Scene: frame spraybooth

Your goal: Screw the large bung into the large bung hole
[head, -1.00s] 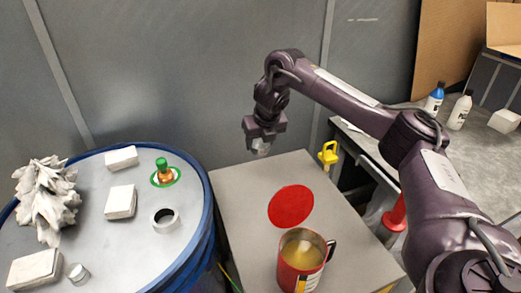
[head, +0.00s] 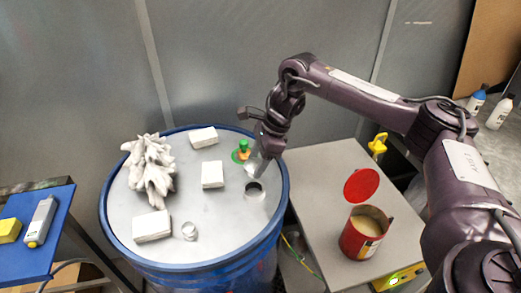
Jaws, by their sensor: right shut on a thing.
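The large bung hole (head: 255,191) is a dark round opening with a pale raised collar, near the right side of the blue drum's grey lid (head: 215,250). My right gripper (head: 256,163) is above and just behind the hole, pointing down. It is shut on a pale grey piece, which looks like the large bung (head: 253,170); the fingers and blur hide most of its shape. The bung appears apart from the hole, but the exact gap cannot be told. My left gripper is not in view.
A green-and-orange fitting (head: 243,150) stands close behind the gripper. White blocks (head: 212,174), a small silver cylinder (head: 190,231) and a crumpled white mass (head: 150,170) occupy the lid. A red can (head: 365,238) with its red lid (head: 361,185) is on the grey table right.

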